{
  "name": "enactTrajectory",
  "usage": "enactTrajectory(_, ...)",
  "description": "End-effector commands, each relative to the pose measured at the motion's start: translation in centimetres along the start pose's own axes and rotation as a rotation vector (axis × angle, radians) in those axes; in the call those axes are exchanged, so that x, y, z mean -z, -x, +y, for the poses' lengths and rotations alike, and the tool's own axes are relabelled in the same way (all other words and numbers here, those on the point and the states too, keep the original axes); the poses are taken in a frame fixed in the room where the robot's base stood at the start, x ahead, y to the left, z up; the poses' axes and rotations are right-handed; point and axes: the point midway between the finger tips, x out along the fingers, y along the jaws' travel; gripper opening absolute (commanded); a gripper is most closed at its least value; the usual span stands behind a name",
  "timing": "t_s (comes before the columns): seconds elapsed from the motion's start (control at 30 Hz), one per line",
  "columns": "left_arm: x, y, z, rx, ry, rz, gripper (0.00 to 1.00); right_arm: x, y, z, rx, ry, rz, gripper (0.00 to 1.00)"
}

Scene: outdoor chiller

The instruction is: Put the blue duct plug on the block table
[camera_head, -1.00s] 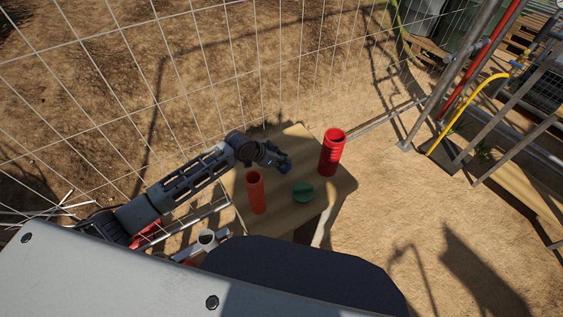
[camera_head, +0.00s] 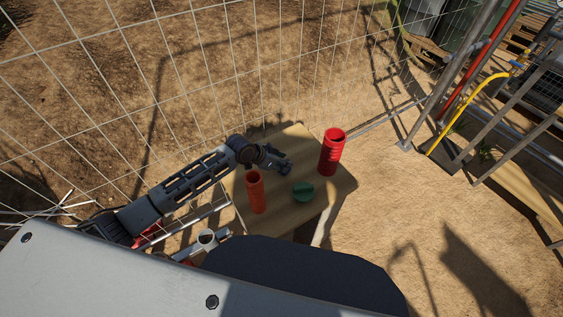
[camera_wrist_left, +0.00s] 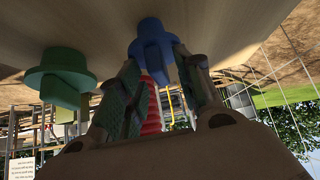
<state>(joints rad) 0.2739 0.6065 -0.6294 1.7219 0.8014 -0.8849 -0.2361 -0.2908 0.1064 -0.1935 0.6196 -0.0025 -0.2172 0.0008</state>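The blue duct plug (camera_wrist_left: 152,42) shows in the left wrist view, at the fingertips of my left gripper (camera_wrist_left: 157,62) and against the table top. I cannot tell whether it rests on the wood. My right gripper is not in view.
An orange-red tube (camera_head: 255,193) stands on the table at the front left. A red ribbed tube (camera_head: 332,152) stands near the right edge. A wire fence (camera_head: 215,75) runs behind the table. Bare wood lies in front of the green plug.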

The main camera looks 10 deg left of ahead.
Motion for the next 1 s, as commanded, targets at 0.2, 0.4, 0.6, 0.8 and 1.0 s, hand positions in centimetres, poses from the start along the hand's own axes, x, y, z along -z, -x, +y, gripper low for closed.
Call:
enactTrajectory(0.2, 0.2, 0.2, 0.0, 0.0, 0.0, 0.001, 0.35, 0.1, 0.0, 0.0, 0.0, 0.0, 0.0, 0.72)
enactTrajectory(0.4, 0.2, 1.1, -0.1, 0.001, -0.001, 0.001, 0.35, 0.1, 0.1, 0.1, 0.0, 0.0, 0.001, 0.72)
enactTrajectory(0.6, 0.1, 3.0, -0.1, 0.002, -0.001, -0.001, 0.35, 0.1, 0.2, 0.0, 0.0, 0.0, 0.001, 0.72)
enactTrajectory(0.8, 0.2, 5.3, -0.1, 0.001, -0.001, 0.0, 0.35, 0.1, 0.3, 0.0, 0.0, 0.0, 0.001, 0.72)
enactTrajectory(1.0, 0.1, 7.5, -0.1, 0.001, -0.001, -0.001, 0.35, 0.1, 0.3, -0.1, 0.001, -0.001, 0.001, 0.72)
